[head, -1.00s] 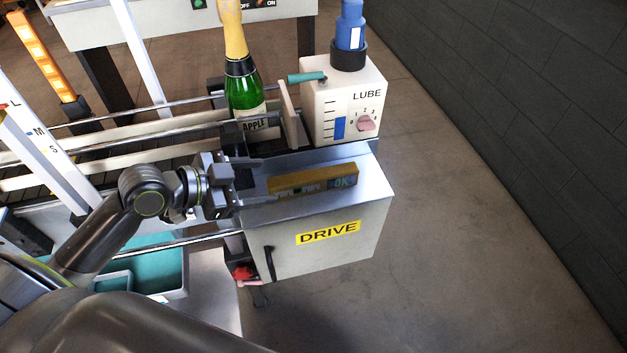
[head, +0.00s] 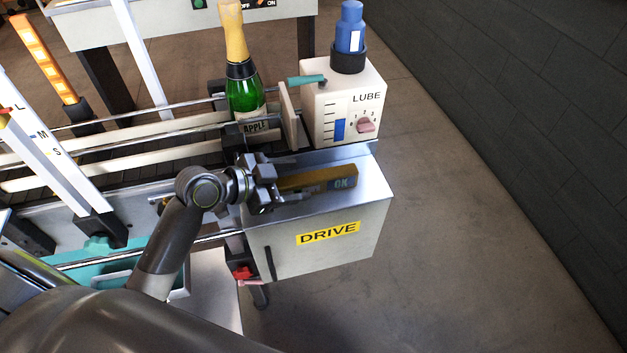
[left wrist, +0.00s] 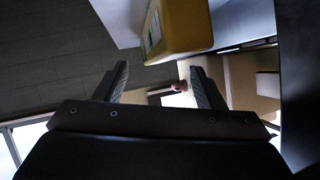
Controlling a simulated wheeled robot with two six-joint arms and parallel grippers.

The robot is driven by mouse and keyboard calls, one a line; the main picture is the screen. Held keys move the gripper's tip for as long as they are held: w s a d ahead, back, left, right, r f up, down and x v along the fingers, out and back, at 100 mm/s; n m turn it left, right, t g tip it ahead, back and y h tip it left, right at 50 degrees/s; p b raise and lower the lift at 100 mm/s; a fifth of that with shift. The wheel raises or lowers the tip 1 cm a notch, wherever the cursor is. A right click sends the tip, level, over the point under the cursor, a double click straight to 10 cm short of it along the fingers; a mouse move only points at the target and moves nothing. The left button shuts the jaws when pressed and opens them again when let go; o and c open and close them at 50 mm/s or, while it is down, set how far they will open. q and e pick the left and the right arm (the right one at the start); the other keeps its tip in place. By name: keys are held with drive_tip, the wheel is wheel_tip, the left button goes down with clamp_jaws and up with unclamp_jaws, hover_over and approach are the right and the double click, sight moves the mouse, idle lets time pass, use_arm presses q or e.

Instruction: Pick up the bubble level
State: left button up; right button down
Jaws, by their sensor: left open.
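The bubble level is a yellow-brown bar (head: 328,180) with an "OK" mark near its right end. It lies on the metal top of the DRIVE box (head: 361,160). My left gripper (head: 298,177) is at the level's left end, with its fingers open and pointing along the bar. In the left wrist view the level (left wrist: 178,26) shows as a yellow block beyond the open fingertips (left wrist: 162,75), nearer the right finger. The gripper hides the level's left end in the head view. I cannot tell whether the fingers touch it. My right gripper is not in view.
The white LUBE box (head: 346,98) with a blue bottle on top stands behind the level. A green bottle (head: 243,92) with a gold neck stands behind the gripper, between rails. A teal tray (head: 112,273) is at lower left. Open floor lies to the right.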

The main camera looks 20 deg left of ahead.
sight(309, 179)
use_arm(q)
drive_tip(key=shift+p+x, duration=0.6)
drive_tip(key=shift+x, duration=1.8)
drive_tip(key=shift+s, duration=0.1)
clamp_jaws()
